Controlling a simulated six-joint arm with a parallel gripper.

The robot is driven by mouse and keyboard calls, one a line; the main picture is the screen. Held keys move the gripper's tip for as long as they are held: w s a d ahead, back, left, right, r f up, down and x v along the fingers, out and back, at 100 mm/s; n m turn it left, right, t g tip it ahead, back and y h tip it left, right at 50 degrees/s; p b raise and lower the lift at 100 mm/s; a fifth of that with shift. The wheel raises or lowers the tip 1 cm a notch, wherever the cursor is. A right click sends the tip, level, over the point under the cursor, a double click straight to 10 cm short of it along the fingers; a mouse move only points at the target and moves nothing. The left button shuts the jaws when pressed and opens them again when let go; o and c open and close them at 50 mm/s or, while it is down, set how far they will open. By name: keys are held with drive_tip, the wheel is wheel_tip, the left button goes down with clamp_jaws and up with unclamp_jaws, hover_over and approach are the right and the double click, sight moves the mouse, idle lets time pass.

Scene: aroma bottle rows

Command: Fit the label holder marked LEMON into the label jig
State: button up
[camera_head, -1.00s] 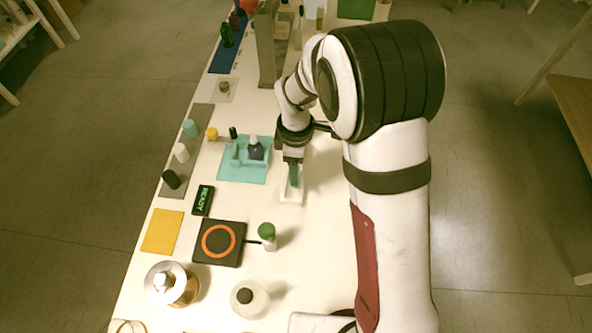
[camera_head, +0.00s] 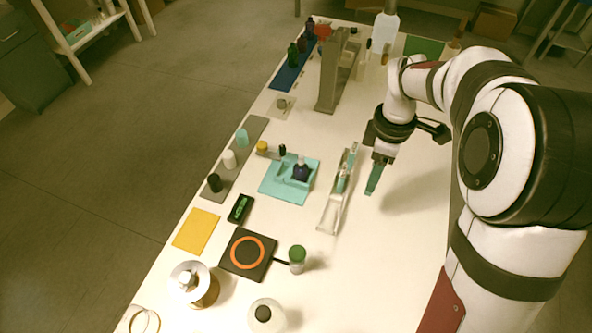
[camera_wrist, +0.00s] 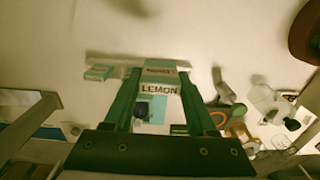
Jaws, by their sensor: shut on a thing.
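My gripper (camera_head: 374,182) hangs right of the clear tray, over bare table. In the wrist view, its green fingers (camera_wrist: 159,76) are shut on the label holder marked LEMON (camera_wrist: 160,89), whose white label faces the camera. In the head view I cannot separate the holder from the fingers. The teal fixture (camera_head: 272,188), apparently the label jig, lies left of the tray with a dark blue bottle (camera_head: 301,172) standing in it. That bottle also shows beyond the holder in the wrist view (camera_wrist: 142,108). The jig is well apart from my gripper.
The clear tray (camera_head: 328,222) holds teal label holders (camera_head: 341,183) between my gripper and the jig. Near the jig are a yellow cap (camera_head: 262,146) and a small black cap (camera_head: 282,150). A grey stand (camera_head: 328,90) rises behind. A green-capped jar (camera_head: 297,258) stands in front.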

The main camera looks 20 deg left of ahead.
drive_tip(key=w+a, duration=0.4)
drive_tip(key=a, duration=0.5)
hover_over(284, 174)
wheel_tip(284, 174, down, 11)
drive_tip(key=shift+f, duration=0.1)
drive_tip(key=o, duration=1.4)
drive_tip(key=shift+f, duration=0.1)
drive_tip(key=shift+c, duration=0.2)
